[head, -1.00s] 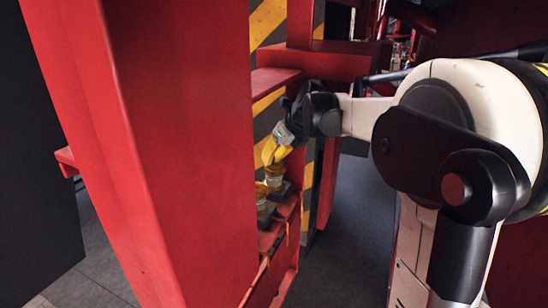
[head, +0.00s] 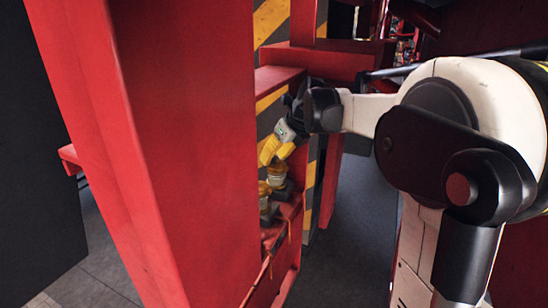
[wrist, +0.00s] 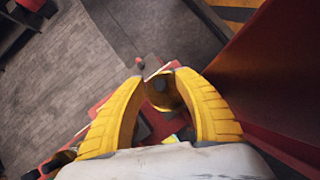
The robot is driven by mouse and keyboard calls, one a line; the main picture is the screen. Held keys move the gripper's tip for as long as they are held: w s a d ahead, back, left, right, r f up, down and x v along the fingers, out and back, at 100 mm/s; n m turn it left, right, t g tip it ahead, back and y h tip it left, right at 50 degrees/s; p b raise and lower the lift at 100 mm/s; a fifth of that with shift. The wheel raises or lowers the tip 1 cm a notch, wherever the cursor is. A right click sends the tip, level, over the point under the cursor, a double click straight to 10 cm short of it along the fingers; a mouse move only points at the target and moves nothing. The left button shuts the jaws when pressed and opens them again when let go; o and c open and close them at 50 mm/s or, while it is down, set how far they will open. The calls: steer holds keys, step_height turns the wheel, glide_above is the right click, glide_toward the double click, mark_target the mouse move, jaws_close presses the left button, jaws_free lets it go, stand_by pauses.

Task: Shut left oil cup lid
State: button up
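Two small brass-and-glass oil cups stand on a red ledge in the head view: one farther back (head: 277,176) and one nearer (head: 265,196). My gripper (head: 275,152), with yellow fingers, is just above the farther cup and points down at it. In the wrist view, a round brass cup (wrist: 163,92) with a dark centre shows between the fingertips of my gripper (wrist: 160,75). The fingers are apart, and I see nothing gripped. Whether they touch the cup is unclear. The lids are too small to make out, so I cannot tell how they stand.
A large red upright (head: 150,150) stands left of the cups and blocks part of the view. A yellow-and-black striped post (head: 310,180) is behind them. In the wrist view, a red wall (wrist: 275,75) is close on the right. Grey floor (head: 345,240) is clear to the right.

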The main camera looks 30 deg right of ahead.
steer(key=v, duration=0.7)
